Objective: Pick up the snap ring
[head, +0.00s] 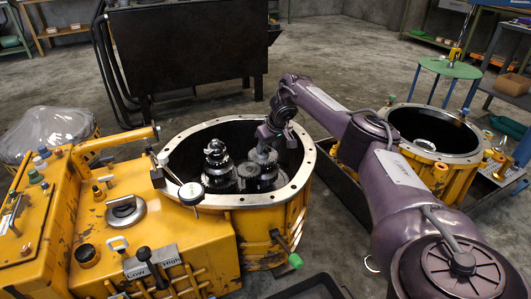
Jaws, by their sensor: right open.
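My right gripper (266,148) points down inside the open yellow transmission housing (268,200), over the right-hand gear stack (262,172). Its fingers are small and dark against the gears, so whether they touch anything is unclear. I cannot make out a snap ring for certain on the gears or shaft; the gripper covers the top of that stack. A second gear stack (217,165) stands upright to the left in the housing. A thin pale curved piece (371,264) shows low beside my right arm, partly hidden, and I cannot tell what it is. My left gripper is out of view.
The housing's pale flange rim (300,188) surrounds the gripper. A second yellow housing (458,172) stands open at the right. Levers and a dial gauge (190,193) stick up at the left rim. A green round table (450,68) and dark cabinet (185,45) stand behind.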

